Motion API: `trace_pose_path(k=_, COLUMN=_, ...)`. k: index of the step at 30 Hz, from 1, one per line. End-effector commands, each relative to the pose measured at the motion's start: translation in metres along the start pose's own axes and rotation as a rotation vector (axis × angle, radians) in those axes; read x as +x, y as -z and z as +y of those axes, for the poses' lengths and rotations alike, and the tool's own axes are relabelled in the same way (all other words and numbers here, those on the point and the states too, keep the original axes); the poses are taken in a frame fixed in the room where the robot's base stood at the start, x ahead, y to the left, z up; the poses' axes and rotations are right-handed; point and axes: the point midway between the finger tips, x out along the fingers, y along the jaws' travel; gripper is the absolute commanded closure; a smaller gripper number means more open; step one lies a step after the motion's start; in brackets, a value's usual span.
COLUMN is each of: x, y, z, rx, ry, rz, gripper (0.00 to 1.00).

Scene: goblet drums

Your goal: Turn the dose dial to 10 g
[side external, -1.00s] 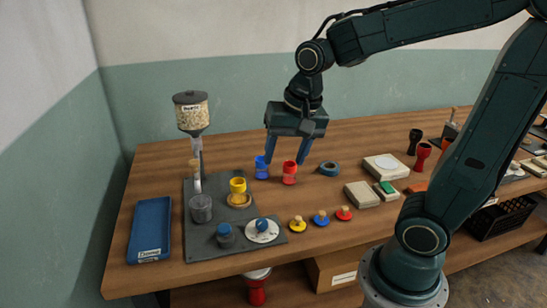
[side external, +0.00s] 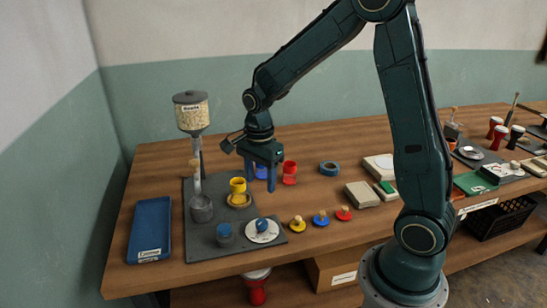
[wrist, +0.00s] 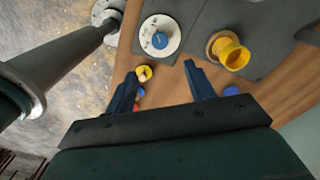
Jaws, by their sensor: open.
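The dose dial is a white disc with a blue knob (side external: 262,228) at the front right of the grey mat. In the wrist view the dial (wrist: 160,37) lies beyond my fingertips, with small marks on its face that I cannot read. My gripper (side external: 260,186) is open and empty, above the table behind the dial and just right of the yellow cup (side external: 238,186). In the wrist view both fingers of my gripper (wrist: 160,75) are spread apart, and they do not touch the dial.
A hopper (side external: 191,112) stands on the mat (side external: 215,258), with a grey cup (side external: 201,208) and a dark blue knobbed block (side external: 224,234). A blue tray (side external: 151,225) is on the left. Blue and red cups (side external: 290,172) stand behind; several knobbed discs (side external: 321,218) lie right of the dial.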

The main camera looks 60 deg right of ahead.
Motion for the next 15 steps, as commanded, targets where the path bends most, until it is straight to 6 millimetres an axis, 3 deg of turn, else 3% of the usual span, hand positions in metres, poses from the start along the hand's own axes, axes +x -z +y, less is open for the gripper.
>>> trace_pose_path(k=8, x=0.006, y=0.0, z=0.0, rx=-0.002, ry=0.0, rz=0.0, gripper=0.46)
trace_pose_path(k=15, x=0.028, y=0.0, z=0.001, rx=-0.003, ry=-0.003, rz=0.0, gripper=0.46)
